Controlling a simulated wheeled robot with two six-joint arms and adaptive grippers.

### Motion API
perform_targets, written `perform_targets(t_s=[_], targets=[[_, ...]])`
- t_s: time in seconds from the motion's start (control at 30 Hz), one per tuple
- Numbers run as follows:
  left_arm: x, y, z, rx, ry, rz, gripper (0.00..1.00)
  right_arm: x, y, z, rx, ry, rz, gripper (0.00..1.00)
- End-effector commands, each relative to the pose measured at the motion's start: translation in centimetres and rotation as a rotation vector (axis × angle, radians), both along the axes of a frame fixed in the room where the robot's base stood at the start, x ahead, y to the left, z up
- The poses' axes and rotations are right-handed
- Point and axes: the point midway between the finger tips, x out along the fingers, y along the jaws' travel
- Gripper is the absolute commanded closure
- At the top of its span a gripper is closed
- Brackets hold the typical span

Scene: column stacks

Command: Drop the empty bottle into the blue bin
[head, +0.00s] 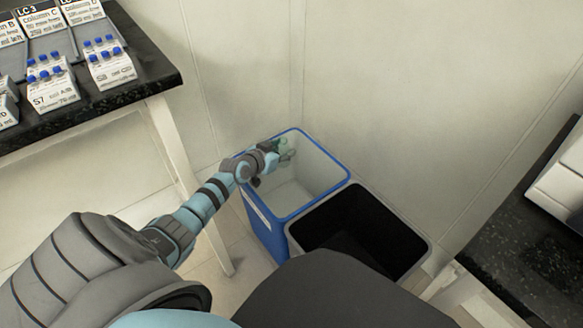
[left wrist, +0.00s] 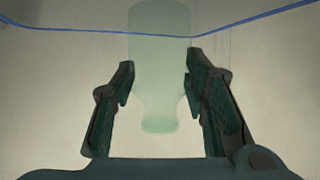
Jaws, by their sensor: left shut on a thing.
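The blue bin (head: 261,224) stands on the floor by the wall, with a blue rim and a pale inside. My left arm reaches over its left rim. My left gripper (head: 285,150) is over the bin's opening, near its far left corner. In the left wrist view, my left gripper (left wrist: 160,90) has its two fingers on either side of a pale green translucent bottle (left wrist: 160,50) and is shut on it. The bottle's narrow end points toward the palm. In the head view the bottle (head: 287,147) is small and partly hidden by the gripper. My right gripper is out of view.
A black bin (head: 420,240) stands right beside the blue bin, nearer to me. A dark bench (head: 150,75) with boxes of blue-capped vials is at the upper left. Another dark bench (head: 520,245) is at the right. The wall is close behind the bins.

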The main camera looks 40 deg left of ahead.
Motion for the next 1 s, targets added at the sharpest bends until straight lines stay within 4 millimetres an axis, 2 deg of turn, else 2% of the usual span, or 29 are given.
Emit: perform_targets(t_s=[0.23,0.27,0.4,0.77,0.87,1.0], targets=[[0.1,-0.1,0.1,0.0,-0.001,-0.001,0.88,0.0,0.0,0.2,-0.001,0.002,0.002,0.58],[0.1,-0.1,0.1,0.001,-0.001,-0.001,0.54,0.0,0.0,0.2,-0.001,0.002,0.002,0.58],[0.1,-0.1,0.1,0.001,-0.001,-0.001,0.36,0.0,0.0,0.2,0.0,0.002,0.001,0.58],[-0.5,-0.1,0.2,0.003,0.001,-0.003,0.36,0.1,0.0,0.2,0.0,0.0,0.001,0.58],[-1.8,-0.2,0.8,0.006,0.001,-0.005,0.36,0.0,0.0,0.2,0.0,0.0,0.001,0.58],[-5.4,-0.4,2.5,0.012,0.003,-0.008,0.36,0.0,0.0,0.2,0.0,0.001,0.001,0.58]])
